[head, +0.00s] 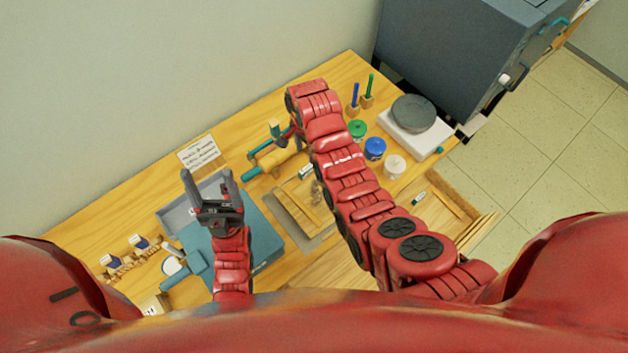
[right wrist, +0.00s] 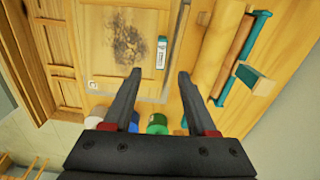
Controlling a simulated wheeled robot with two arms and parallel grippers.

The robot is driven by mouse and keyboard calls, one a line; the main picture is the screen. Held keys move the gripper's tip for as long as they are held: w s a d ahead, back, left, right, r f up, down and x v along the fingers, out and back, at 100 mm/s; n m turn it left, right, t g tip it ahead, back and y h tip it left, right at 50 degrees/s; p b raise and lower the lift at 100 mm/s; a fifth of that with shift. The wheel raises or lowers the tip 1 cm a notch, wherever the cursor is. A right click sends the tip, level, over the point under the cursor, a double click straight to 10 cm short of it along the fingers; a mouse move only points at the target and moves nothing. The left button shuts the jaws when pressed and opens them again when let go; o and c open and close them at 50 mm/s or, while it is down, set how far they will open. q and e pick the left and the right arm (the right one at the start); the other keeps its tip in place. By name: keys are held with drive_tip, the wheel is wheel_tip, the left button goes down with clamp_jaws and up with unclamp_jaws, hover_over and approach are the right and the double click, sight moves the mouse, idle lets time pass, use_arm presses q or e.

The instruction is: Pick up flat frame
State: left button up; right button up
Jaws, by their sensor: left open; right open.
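A flat wooden frame (head: 287,217) lies on the table, partly covered by my right arm in the head view. In the right wrist view, a flat wooden panel with a dark smudge (right wrist: 128,42) lies beyond the fingers; I cannot tell for certain that it is the same frame. My right gripper (right wrist: 157,75) is open and empty, its fingertips over the lower part of this panel. In the head view my right gripper is hidden by its own arm. My left gripper (head: 206,177) is open and empty above the grey tray (head: 178,217) and blue-grey case (head: 262,240), left of the frame.
A wooden rolling pin (right wrist: 217,45) and a teal-handled tool (right wrist: 246,50) lie beside the panel. A blue-lidded jar (head: 375,148) and a white jar (head: 394,167) stand right of my right arm. A scale (head: 414,113) is at the table's right end, near a dark cabinet (head: 450,50).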

drive_tip(key=b, duration=0.1)
hover_over(306, 169)
drive_tip(key=f, duration=0.5)
drive_tip(key=shift+w+d+f, duration=0.1)
drive_tip(key=shift+w, duration=0.1)
drive_tip(key=shift+s+f, duration=0.15)
drive_tip(key=shift+f, duration=0.05)
wheel_tip(306, 169, down, 6)
drive_tip(key=b, duration=0.3)
drive_tip(key=shift+r, duration=0.2)
clamp_jaws()
